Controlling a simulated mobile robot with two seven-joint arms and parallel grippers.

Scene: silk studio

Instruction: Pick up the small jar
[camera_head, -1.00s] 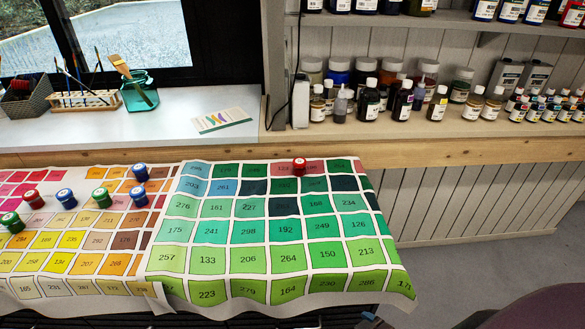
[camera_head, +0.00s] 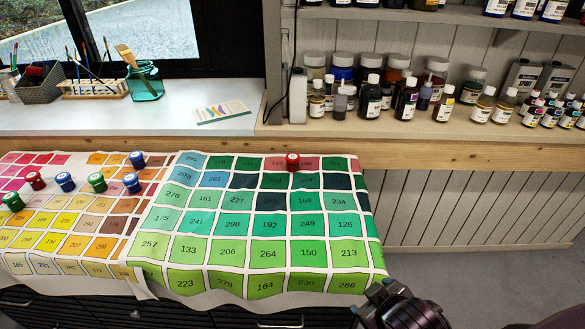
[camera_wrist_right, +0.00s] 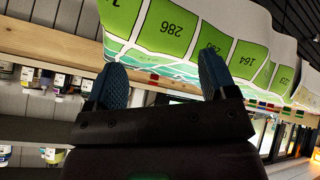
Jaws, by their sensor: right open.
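Several small jars stand on the colour-chart cloth. One red-lidded jar (camera_head: 293,162) stands alone at the far edge of the green chart. Another red-lidded jar (camera_head: 36,181), a green-lidded jar (camera_head: 97,182) and a blue-lidded jar (camera_head: 65,182) stand on the left charts among others. Which jar the task means cannot be told. My right gripper (camera_wrist_right: 161,82) is open in the right wrist view, with nothing between its two blue-padded fingers. In the head view my right arm shows at the bottom right, beside the cloth's near right corner, well away from the jars. My left gripper is not in view.
The numbered cloth (camera_head: 150,256) covers the table and hangs over its front edge. Behind it are a wooden ledge (camera_head: 440,157) with many bottles, a brush rack (camera_head: 95,89) and a teal glass jar (camera_head: 144,85). Floor is clear at the right.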

